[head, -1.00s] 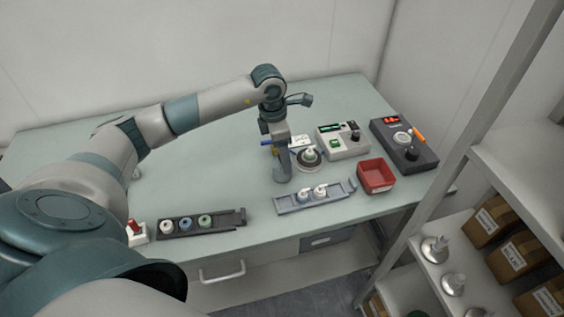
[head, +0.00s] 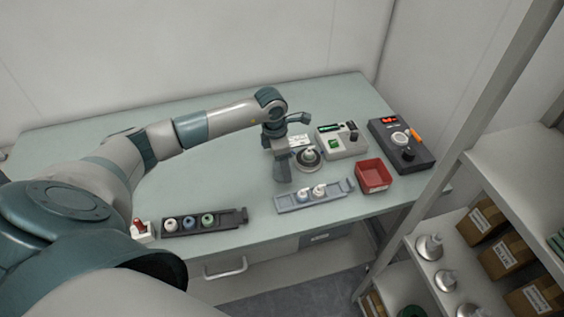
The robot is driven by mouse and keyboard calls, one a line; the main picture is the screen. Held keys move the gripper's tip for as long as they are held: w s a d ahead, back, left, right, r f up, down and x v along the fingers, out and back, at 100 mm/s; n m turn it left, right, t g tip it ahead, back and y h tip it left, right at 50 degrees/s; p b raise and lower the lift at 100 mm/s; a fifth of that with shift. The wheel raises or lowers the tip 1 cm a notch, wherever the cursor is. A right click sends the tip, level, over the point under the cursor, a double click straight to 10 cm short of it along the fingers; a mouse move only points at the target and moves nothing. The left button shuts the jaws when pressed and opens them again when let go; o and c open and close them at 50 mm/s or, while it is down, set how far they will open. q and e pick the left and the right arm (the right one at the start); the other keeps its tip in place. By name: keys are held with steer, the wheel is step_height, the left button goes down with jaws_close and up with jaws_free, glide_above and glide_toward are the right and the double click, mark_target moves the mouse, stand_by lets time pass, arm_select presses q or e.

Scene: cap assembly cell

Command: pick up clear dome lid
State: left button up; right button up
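I cannot make out a clear dome lid for certain in the head view. My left arm reaches in from the left, and its gripper (head: 282,176) hangs pointing down over the table. It is just left of a round dark fixture (head: 308,164) that carries a small pale bottle. The gripper fingers are too small and dark to show a gap or anything held. My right gripper is out of view.
A blue-grey tray (head: 335,201) with two white-topped pieces lies in front. A dark tray (head: 228,228) holds white, blue and green caps. A red bin (head: 373,176), light device (head: 343,140) and dark device (head: 402,146) stand right. The shelf (head: 530,160) is at right.

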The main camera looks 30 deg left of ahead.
arm_select(q)
steer(key=shift+f, duration=0.15)
stand_by(0.3)
steer(key=c, duration=0.9)
steer(key=shift+r, duration=0.2)
steer(key=shift+c, duration=0.2)
steer(key=shift+r+b, duration=0.2)
steer(key=shift+b, duration=0.2)
step_height(320, 180, up, 3)
steer(key=shift+w+r+b, duration=0.1)
steer(key=shift+b, duration=1.05)
steer(key=w+d+r+b, duration=0.1)
steer(key=d+r+b, duration=0.3)
steer(key=d+r, duration=0.3)
steer(key=d, duration=0.4)
steer(key=shift+d+b, duration=0.3)
steer(key=shift+d, duration=0.05)
